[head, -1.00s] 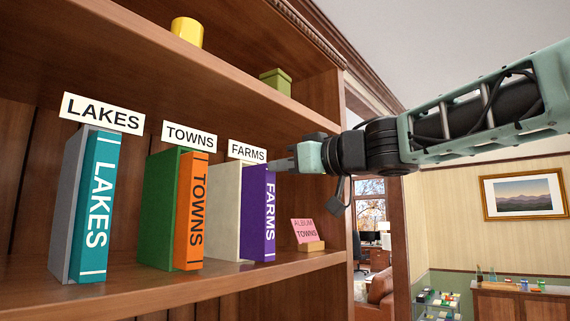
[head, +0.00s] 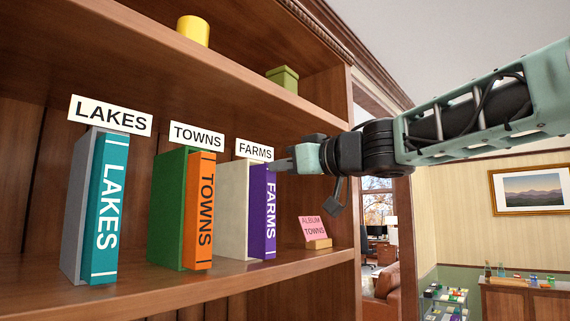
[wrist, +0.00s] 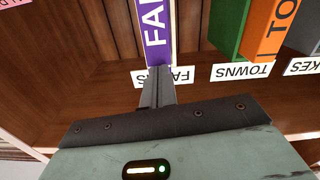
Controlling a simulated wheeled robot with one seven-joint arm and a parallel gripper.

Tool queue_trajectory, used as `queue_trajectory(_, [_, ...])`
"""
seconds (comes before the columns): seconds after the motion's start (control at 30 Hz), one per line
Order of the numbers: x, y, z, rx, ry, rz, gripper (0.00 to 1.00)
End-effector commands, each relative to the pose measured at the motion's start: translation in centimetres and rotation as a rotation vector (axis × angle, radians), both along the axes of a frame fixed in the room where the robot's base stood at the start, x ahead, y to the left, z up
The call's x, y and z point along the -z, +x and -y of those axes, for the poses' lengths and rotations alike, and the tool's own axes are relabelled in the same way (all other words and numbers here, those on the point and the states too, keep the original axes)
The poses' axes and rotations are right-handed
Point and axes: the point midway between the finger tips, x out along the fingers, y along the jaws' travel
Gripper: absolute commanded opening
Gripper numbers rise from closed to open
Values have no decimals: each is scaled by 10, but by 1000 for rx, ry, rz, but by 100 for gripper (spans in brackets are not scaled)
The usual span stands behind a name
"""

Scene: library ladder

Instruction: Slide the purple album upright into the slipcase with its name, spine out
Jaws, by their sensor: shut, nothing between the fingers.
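The purple album (head: 262,211) stands upright in the white slipcase (head: 233,209) under the FARMS sign (head: 254,151). Its FARMS spine faces out and sticks out a little past the slipcase's front edge. My gripper (head: 279,165) is shut and empty, its fingertips at the top of the purple spine; I cannot tell whether they touch it. In the wrist view the shut fingers (wrist: 157,88) point at the top end of the purple album (wrist: 156,35), and the FARMS sign is partly hidden behind them.
Left of it stand an orange TOWNS album (head: 200,211) in a green slipcase (head: 171,208) and a teal LAKES album (head: 108,208) in a grey slipcase (head: 79,204). A pink ALBUM TOWNS card (head: 313,228) is at right. The upper shelf holds a yellow cup (head: 193,29) and green box (head: 283,77).

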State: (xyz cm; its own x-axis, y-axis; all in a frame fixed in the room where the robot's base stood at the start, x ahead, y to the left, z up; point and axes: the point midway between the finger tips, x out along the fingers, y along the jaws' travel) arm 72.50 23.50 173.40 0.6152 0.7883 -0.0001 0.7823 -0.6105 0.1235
Motion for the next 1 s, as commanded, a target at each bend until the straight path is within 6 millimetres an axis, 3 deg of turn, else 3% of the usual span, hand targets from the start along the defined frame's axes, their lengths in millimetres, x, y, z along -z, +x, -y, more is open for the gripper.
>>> queue_trajectory(0.67, [0, 3, -5, 0, -1, 0, 0])
queue_trajectory(1.0, [-1, -12, 15, 0, 0, 0, 0])
